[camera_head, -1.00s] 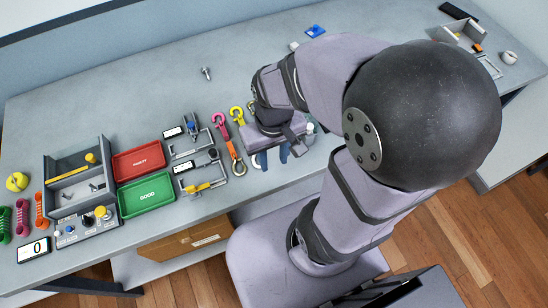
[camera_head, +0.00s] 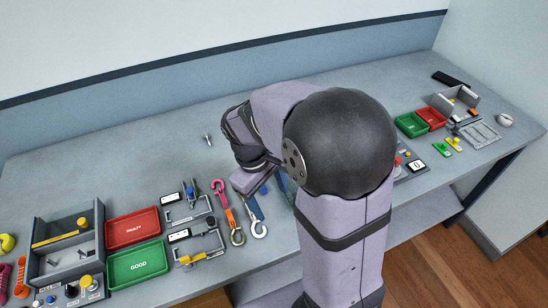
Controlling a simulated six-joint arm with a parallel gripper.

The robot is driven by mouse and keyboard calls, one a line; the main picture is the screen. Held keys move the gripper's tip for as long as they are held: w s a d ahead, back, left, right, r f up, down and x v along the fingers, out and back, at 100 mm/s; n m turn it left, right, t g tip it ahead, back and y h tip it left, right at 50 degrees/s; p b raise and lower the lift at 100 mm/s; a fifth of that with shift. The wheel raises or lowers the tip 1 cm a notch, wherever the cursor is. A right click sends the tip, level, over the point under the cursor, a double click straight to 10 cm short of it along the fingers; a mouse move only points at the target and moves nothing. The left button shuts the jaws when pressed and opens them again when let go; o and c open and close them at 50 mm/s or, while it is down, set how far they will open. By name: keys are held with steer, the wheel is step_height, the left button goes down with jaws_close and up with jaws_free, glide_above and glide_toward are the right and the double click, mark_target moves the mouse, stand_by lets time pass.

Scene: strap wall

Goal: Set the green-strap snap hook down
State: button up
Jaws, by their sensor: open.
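My gripper (camera_head: 270,187) is low over the front middle of the bench, mostly hidden behind my own arm. Its jaws are open, but I cannot make out the fingertips clearly. I cannot pick out a green-strap snap hook; it may be hidden by my arm. Just left of my gripper lie a blue strap with a silver hook (camera_head: 258,229) and an orange strap with a silver ring-like end (camera_head: 237,238). A pink hook (camera_head: 219,186) lies at the orange strap's upper end.
A red FAULTY tray (camera_head: 134,228) and green GOOD tray (camera_head: 138,264) stand at left, beside a grey divided box (camera_head: 97,225). Small fixtures (camera_head: 190,215) lie between trays and straps. More trays (camera_head: 411,125) stand at right. The bench behind my arm is largely clear.

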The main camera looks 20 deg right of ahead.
steer(key=w+d+f+n+h+b, duration=0.1)
steer(key=w+n, duration=0.1)
steer(key=w, duration=0.3)
steer(key=w+d+f+n+h+b, duration=0.1)
steer(key=w+n+h+b, duration=0.1)
steer(key=w, duration=0.3)
steer(key=w+d+f+n+h+b, duration=0.1)
steer(key=w+n+h+b, duration=0.1)
steer(key=w, duration=0.3)
steer(key=shift+w+d+f+n, duration=0.15)
steer(key=shift+f+n, duration=0.2)
steer(key=shift+n, duration=0.35)
steer(key=w+n+h+b, duration=0.1)
steer(key=w, duration=0.1)
steer(key=w+f+n+h+b, duration=0.1)
steer(key=w+h+b, duration=0.1)
steer(key=w, duration=0.1)
steer(key=w+n+h+b, duration=0.1)
steer(key=w+n, duration=0.1)
steer(key=w, duration=0.1)
steer(key=shift+w+f+t+h+b, duration=0.2)
steer(key=shift+f+t+h+b, duration=0.1)
steer(key=shift+f, duration=0.1)
steer(key=shift+w+a+f+n+h+b, duration=0.15)
steer(key=shift+w+a+n+h+b, duration=0.25)
steer(key=shift+w+h+b, duration=0.15)
steer(key=shift+a+h, duration=0.1)
steer(key=shift+h, duration=0.25)
steer(key=shift+p+x, duration=0.9)
steer(key=shift+x, duration=2.75)
